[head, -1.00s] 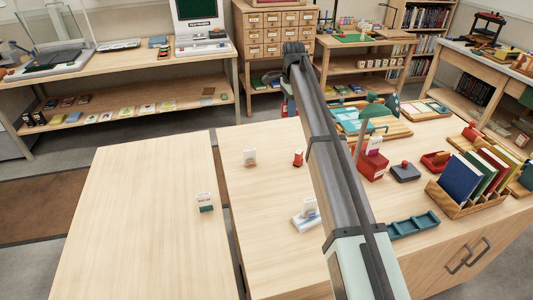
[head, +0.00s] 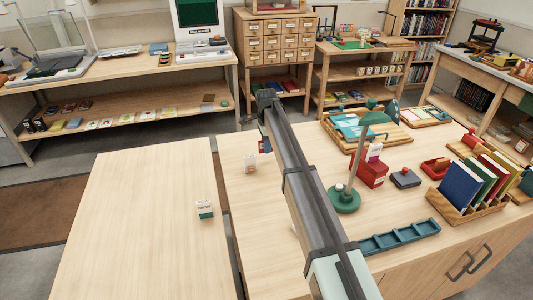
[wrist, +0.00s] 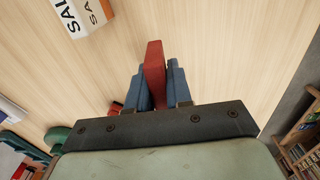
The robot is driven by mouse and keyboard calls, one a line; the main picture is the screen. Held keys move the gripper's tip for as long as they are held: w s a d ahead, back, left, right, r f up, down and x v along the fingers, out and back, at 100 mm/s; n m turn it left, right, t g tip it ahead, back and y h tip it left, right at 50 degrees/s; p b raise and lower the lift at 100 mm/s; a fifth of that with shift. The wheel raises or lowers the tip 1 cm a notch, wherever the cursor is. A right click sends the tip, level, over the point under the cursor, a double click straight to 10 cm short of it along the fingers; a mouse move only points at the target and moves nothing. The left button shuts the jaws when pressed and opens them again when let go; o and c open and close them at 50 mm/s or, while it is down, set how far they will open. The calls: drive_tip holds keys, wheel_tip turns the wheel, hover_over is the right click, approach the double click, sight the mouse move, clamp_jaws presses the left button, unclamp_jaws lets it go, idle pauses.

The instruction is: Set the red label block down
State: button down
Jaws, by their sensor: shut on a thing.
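The red label block (wrist: 154,60) stands between the two blue fingers of my gripper (wrist: 156,84) in the wrist view, and the fingers are shut on it. Its far end sticks out past the fingertips over the pale wood table. I cannot tell whether it touches the wood. In the head view my gripper (head: 264,146) is mostly hidden behind my arm, near the far left corner of the right table (head: 260,220). A white and orange label block (head: 250,165) stands just left of it; in the wrist view it shows at top left with large print (wrist: 82,15).
A green lamp (head: 344,198), a red box (head: 369,172), a teal tray (head: 400,237) and a book rack (head: 465,208) stand on the right. The front left of the right table is clear.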

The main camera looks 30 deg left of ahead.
drive_tip(key=shift+f, duration=1.8)
drive_tip(key=shift+f, duration=0.15)
drive_tip(key=c, duration=1)
unclamp_jaws()
drive_tip(key=shift+c, duration=0.2)
wheel_tip(320, 180, up, 12)
drive_tip(key=shift+r, duration=0.15)
